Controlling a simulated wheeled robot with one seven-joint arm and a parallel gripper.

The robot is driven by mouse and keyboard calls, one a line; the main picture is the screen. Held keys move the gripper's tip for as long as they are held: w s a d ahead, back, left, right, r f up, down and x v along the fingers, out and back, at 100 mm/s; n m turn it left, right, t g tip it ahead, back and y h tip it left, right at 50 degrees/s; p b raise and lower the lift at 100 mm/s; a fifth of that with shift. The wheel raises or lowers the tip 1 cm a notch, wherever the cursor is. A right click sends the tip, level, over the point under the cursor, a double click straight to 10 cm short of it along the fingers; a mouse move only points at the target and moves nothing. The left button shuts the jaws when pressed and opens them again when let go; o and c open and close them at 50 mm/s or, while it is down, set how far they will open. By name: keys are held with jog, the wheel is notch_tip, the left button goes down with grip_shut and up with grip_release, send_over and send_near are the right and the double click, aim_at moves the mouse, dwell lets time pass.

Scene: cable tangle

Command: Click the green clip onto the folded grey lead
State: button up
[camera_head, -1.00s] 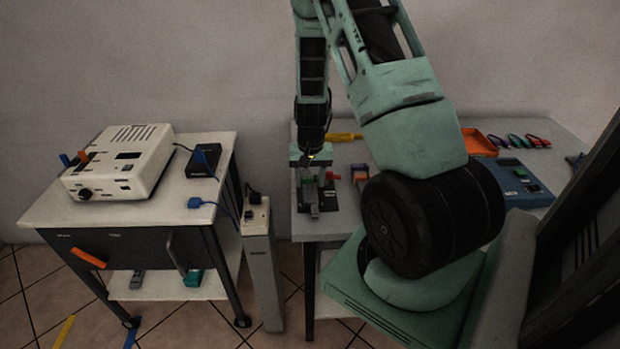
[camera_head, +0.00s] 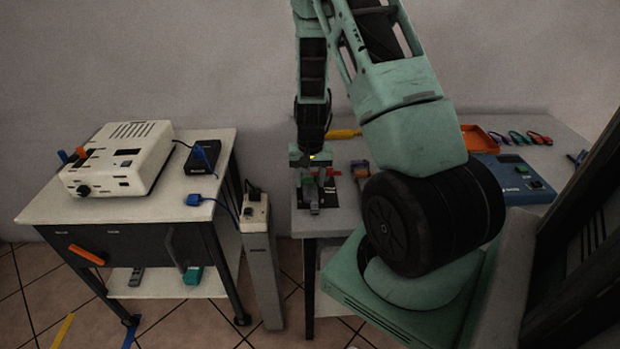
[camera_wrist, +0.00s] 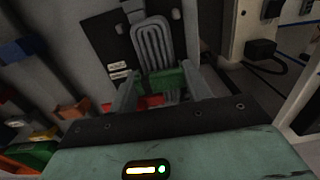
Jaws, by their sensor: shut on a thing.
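The folded grey lead (camera_wrist: 152,45) lies in flat loops on a black board at the top middle of the wrist view. My gripper (camera_wrist: 162,86) is shut on the green clip (camera_wrist: 168,80), which sits between its two fingers. The clip is at the near end of the lead's loops in the picture. I cannot tell whether it touches or grips the lead. In the head view my gripper (camera_head: 312,164) is low over the black board (camera_head: 333,193) at the table's left end; the clip there is mostly hidden.
Red pieces (camera_wrist: 150,101) show just under the clip. Coloured clips or blocks (camera_wrist: 72,108) stand at the left of the wrist view. A blue box (camera_head: 512,178) and orange tray (camera_head: 478,139) stand right on the table. A cart with a white device (camera_head: 118,158) is at left.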

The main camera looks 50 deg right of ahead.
jog(key=shift+f+b, duration=0.35)
jog(key=shift+f, duration=0.2)
jog(key=o, duration=1.5)
jog(key=shift+r, duration=0.1)
jog(key=shift+r+p, duration=2.8)
jog(key=shift+r, duration=0.65)
